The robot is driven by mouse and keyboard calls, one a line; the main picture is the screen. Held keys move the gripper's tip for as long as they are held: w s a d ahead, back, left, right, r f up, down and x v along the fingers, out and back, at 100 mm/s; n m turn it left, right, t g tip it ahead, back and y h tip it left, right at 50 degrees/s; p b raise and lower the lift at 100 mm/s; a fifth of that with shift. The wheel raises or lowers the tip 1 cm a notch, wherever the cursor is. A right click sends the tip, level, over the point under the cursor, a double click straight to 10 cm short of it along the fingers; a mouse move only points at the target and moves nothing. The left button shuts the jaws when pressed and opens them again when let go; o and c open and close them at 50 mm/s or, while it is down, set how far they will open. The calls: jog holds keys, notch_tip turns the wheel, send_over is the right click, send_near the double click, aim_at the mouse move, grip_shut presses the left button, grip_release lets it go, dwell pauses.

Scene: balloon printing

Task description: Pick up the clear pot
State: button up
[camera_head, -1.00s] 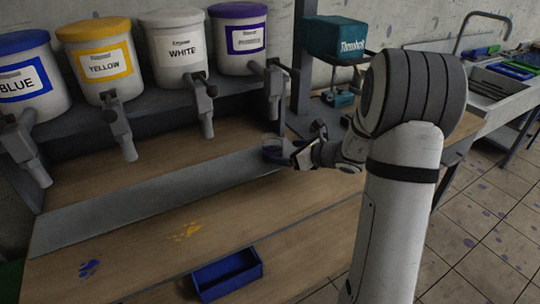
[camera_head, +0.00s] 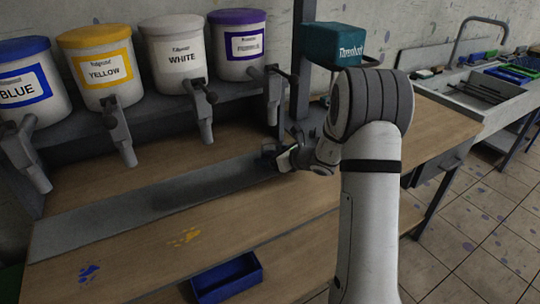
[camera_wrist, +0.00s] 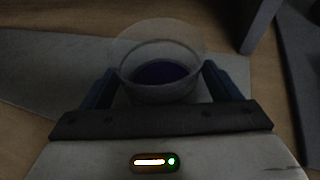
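The clear pot (camera_wrist: 160,88) is a see-through round cup with dark purple at its bottom. In the wrist view it stands between the two fingers of my gripper (camera_wrist: 161,72), with a fingertip close to each side. I cannot tell whether both fingers press on it. In the head view the pot (camera_head: 268,151) is small and dark at the right end of the grey metal strip, with my gripper (camera_head: 277,152) at its right side, partly hiding it. I cannot tell whether the pot rests on the strip.
Blue, yellow, white and purple-lidded tubs (camera_head: 175,50) with spouts stand on a shelf behind the strip (camera_head: 110,215). A teal box-shaped device (camera_head: 333,42) stands behind my arm. A blue tray (camera_head: 228,277) sits at the front edge. Blue and yellow paint marks lie on the wood.

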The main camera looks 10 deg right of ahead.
jog(key=c, duration=1)
jog(key=shift+c, duration=0.3)
jog(key=shift+r, duration=0.15)
